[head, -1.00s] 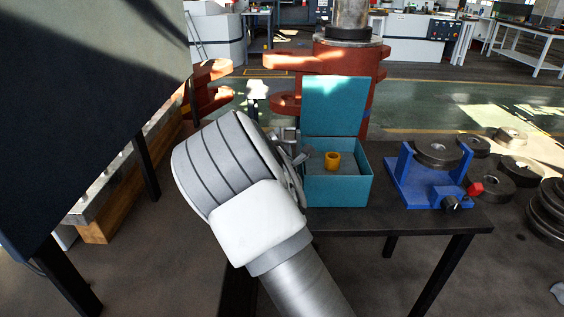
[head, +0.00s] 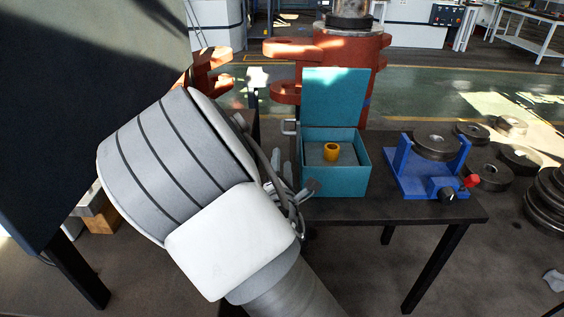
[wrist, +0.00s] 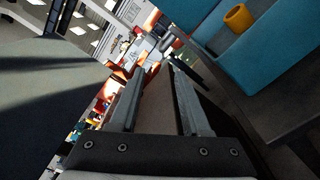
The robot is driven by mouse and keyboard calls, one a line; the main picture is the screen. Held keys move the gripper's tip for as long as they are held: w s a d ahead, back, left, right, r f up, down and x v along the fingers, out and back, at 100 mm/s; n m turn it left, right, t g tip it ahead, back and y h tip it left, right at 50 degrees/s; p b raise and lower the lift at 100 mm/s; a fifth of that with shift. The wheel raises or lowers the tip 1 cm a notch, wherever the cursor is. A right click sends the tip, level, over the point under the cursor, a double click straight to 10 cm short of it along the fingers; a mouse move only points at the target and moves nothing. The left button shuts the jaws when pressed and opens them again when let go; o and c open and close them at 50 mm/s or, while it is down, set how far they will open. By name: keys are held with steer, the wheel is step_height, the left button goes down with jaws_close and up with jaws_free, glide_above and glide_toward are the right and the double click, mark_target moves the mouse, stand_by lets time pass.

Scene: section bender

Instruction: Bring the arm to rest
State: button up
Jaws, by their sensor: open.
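My arm fills the lower left middle of the head view, with its grey and white links in front of the table's left end. My gripper (wrist: 155,80) shows in the wrist view with its two fingers apart and nothing between them. In the head view its fingers are mostly hidden behind my own arm. The gripper is to the left of the teal box (head: 335,180), which stands on the dark table (head: 410,207) with its lid raised. A yellow ring-shaped part (head: 331,152) sits inside the box and also shows in the wrist view (wrist: 238,18).
A blue fixture (head: 420,182) with a dark roller (head: 436,146) and a red knob (head: 472,181) stands on the table's right. A large dark panel (head: 80,100) is at the left. Red machine parts (head: 335,60) stand behind the box. Several dark discs lie on the right.

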steer(key=s+d+f+m+g, duration=0.1)
steer(key=d+m+g, duration=0.35)
steer(key=m, duration=0.35)
steer(key=s+d+r+m+g, duration=0.35)
steer(key=s+m, duration=0.25)
steer(key=s, duration=0.4)
steer(key=s+d+r+m+g, duration=0.2)
steer(key=s+d+r+m, duration=0.25)
steer(key=s, duration=0.45)
steer(key=s+d+r+m+g, duration=0.2)
steer(key=s+d+r+m, duration=0.15)
steer(key=s+m, duration=0.5)
step_height(320, 180, up, 15)
steer(key=s+a+n+p, duration=0.1)
steer(key=n+p, duration=0.1)
steer(key=p, duration=1.3)
steer(key=shift+p, duration=0.4)
steer(key=shift+s+a, duration=0.1)
steer(key=shift+s, duration=0.05)
